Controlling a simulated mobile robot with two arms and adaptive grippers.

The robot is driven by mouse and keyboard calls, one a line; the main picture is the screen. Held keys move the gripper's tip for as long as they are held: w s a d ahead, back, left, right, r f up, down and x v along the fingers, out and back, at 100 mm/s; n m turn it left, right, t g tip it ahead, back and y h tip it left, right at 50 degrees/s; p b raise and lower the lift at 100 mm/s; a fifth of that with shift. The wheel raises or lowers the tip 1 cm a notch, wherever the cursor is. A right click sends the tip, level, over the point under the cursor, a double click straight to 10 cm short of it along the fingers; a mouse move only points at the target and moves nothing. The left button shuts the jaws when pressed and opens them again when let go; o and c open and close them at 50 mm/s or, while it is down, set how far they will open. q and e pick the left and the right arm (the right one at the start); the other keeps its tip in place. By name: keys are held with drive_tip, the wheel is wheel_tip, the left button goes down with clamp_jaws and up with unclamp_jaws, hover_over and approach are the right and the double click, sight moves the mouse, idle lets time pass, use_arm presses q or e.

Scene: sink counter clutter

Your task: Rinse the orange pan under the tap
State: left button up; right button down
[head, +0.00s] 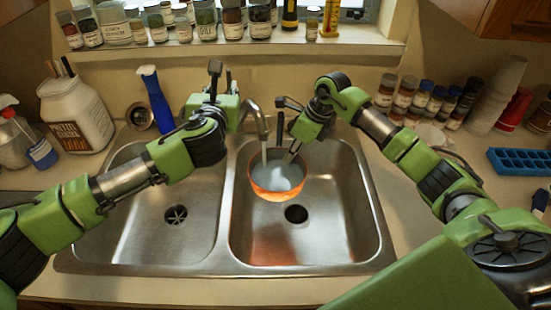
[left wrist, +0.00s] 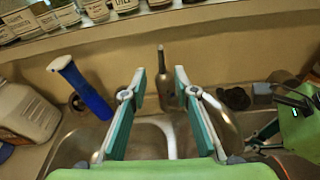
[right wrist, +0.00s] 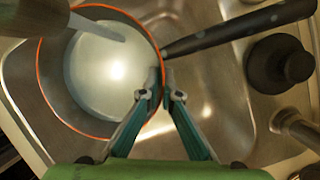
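The orange pan (head: 277,192) is under the tap (head: 255,112) above the right basin, with a stream running into it and pale water inside. In the right wrist view, the orange rim (right wrist: 44,80) and dark riveted handle (right wrist: 235,30) show, with the spout crossing above the water. My right gripper (right wrist: 163,82) is closed on the pan's rim beside the handle's base.
The left basin (head: 160,225) is empty. Jars line the windowsill. More jars, stacked cups (head: 498,95) and a blue tray (head: 515,162) occupy the right counter.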

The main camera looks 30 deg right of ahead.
drive_tip(key=s+d, duration=0.4)
drive_tip(key=s, duration=0.5)
drive_tip(key=shift+s+d+b, duration=0.15)
drive_tip(key=shift+d+b, duration=0.05)
drive_tip(key=shift+b, duration=0.15)
drive_tip(key=shift+r, duration=0.1)
